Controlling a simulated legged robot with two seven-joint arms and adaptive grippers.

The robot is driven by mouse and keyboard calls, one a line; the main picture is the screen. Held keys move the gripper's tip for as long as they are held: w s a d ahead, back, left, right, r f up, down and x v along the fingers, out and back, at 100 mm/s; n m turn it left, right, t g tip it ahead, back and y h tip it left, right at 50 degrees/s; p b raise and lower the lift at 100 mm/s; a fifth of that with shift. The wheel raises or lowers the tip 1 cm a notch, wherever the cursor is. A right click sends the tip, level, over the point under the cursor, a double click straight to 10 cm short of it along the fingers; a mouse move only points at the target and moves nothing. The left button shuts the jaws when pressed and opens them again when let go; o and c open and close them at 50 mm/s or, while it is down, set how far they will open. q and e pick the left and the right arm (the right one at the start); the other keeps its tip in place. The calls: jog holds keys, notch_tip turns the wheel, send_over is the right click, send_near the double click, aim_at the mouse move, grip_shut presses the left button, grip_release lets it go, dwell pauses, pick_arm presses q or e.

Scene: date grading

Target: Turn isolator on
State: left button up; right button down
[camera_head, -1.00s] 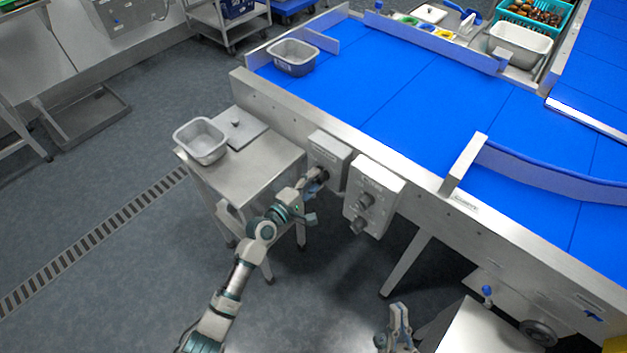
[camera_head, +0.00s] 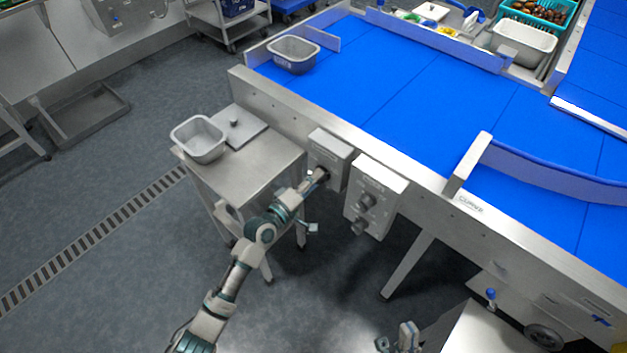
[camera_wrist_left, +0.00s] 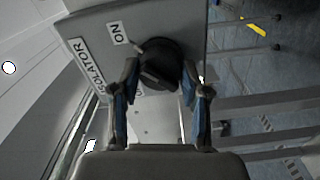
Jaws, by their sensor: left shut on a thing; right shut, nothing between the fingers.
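The isolator box (camera_head: 328,152) is a grey box on the side of the conveyor frame. In the left wrist view its face (camera_wrist_left: 190,28) carries the labels "ISOLATOR" (camera_wrist_left: 90,68) and "ON" (camera_wrist_left: 120,33). Its dark round knob (camera_wrist_left: 165,65) has a pale pointer mark (camera_wrist_left: 139,46) towards the "ON" label. My left gripper (camera_head: 318,175) is at the box front, shut on the knob, with a blue-padded finger on each side of it in the wrist view (camera_wrist_left: 158,88). My right gripper (camera_head: 396,342) is shut and empty at the bottom edge, partly cut off.
A second control box (camera_head: 380,190) with knobs hangs just right of the isolator. A steel table (camera_head: 255,165) with a grey tub (camera_head: 200,140) stands to the left. The blue conveyor belt (camera_head: 400,90) runs behind. Floor in front is open.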

pick_arm(q)
jog(key=shift+s+d+f, duration=0.1)
jog(key=shift+f, duration=0.25)
jog(key=o, duration=1)
jog(key=shift+c, duration=0.2)
jog(key=shift+o, duration=0.9)
jog(key=shift+r, duration=0.1)
jog(key=v, duration=1.1)
jog(key=shift+s+a, duration=0.25)
